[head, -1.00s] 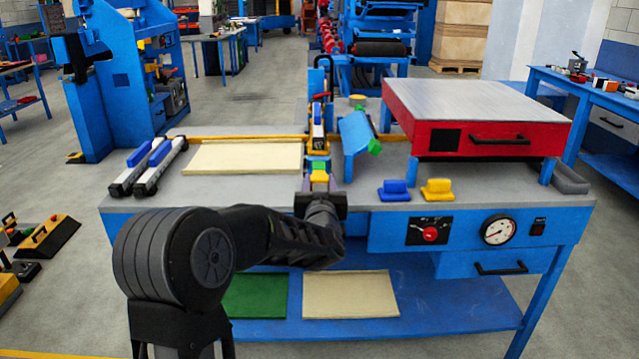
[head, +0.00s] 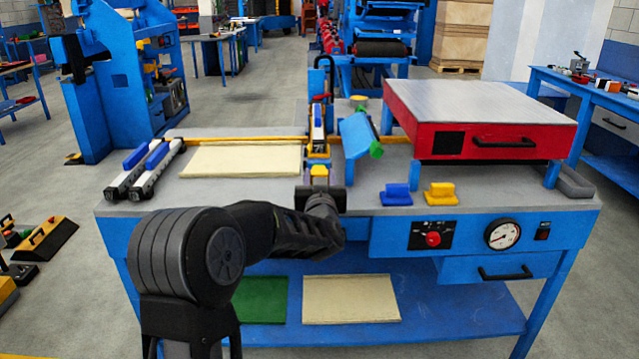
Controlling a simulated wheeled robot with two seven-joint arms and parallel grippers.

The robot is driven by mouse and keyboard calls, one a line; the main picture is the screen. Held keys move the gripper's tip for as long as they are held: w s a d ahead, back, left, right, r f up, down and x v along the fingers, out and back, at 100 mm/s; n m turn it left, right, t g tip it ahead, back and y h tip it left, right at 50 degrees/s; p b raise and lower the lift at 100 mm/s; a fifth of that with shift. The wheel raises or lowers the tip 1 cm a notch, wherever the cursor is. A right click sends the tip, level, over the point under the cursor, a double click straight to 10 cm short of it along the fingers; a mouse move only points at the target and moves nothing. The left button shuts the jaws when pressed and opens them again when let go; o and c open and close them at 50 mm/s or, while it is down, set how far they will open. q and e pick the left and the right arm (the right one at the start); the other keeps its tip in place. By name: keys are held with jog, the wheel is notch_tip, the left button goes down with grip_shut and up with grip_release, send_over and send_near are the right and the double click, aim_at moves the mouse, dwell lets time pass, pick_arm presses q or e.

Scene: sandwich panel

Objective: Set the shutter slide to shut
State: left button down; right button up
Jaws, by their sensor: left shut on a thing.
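My left gripper (head: 320,187) is at the front edge of the workbench, fingers pointing away from me at the glue-head-like unit (head: 318,148) on the yellow rail. It is shut on a small yellow piece (head: 319,171) at the near end of that unit, which looks like the grip of the shutter slide. The gripper hides most of the slide, so its exact position cannot be told. My right gripper is out of view.
A cream panel (head: 240,160) and two blue-topped bars (head: 140,168) lie left. A tilted blue piece with a green end (head: 358,135) stands close right of the unit. Blue (head: 396,195) and yellow blocks (head: 441,195) and a red press (head: 480,115) are further right.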

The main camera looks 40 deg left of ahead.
pick_arm(q)
jog(key=shift+w+a, duration=0.25)
jog(key=shift+w, duration=0.05)
jog(key=shift+r, duration=0.1)
jog(key=c, duration=0.8)
grip_release()
jog(key=shift+c, duration=0.2)
jog(key=shift+d, duration=0.1)
jog(key=v, duration=0.7)
jog(key=shift+s+d, duration=0.2)
jog(key=shift+s, duration=0.1)
